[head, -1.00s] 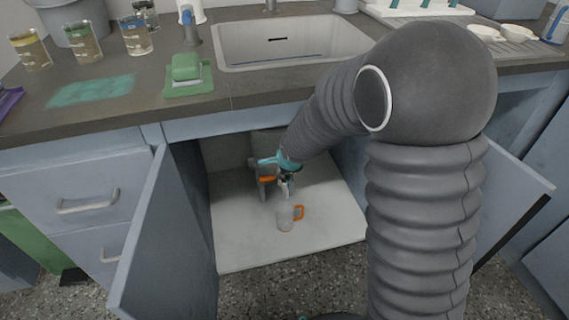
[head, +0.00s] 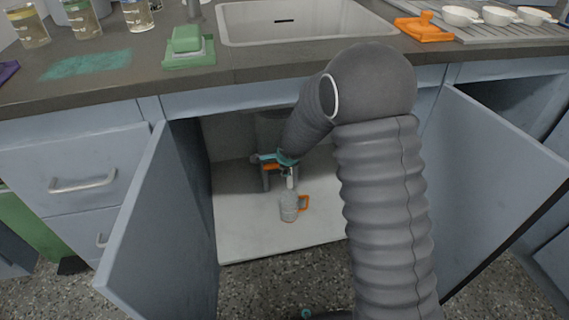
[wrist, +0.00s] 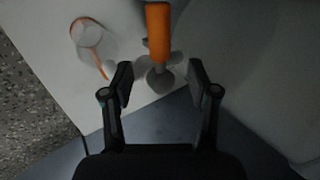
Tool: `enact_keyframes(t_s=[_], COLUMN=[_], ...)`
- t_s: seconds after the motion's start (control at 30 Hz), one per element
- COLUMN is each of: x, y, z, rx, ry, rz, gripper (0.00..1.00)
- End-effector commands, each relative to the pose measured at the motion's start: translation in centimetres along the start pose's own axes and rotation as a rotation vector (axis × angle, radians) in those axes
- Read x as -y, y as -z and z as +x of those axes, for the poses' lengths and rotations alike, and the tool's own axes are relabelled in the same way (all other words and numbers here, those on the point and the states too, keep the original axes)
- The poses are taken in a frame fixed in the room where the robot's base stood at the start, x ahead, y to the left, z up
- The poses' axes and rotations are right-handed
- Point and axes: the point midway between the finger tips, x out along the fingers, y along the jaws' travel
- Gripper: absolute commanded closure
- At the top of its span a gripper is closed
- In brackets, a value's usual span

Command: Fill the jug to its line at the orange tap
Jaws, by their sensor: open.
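The jug (head: 289,207), clear-grey with an orange handle (head: 304,203), stands upright on the pale floor of the open cabinet. Its inside looks mottled, and I cannot tell the water level. It also shows at the upper left of the wrist view (wrist: 90,38). The orange tap (wrist: 158,32) lies ahead of my gripper, between the lines of its fingers, with a pale round part below it; in the head view its orange part (head: 271,166) is partly hidden by my wrist. My gripper (wrist: 160,84) is open, with nothing clearly held. I cannot tell whether its fingers touch the tap.
Two open cabinet doors, left (head: 165,235) and right (head: 490,190), flank the space. The counter and sink (head: 300,22) are above. An orange object (head: 424,27) and white cups (head: 497,16) stand at the right. The cabinet floor left of the jug is clear.

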Motion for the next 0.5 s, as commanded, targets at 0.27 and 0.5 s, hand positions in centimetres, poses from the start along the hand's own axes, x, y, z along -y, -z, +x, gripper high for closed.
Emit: enact_keyframes(t_s=[0.27,0.5], x=[0.05,0.03], y=[0.00,0.00], z=[0.47,0.46], rx=[0.000,0.000], ry=[0.001,0.000], rz=[-0.001,-0.001], gripper=[0.41,0.76])
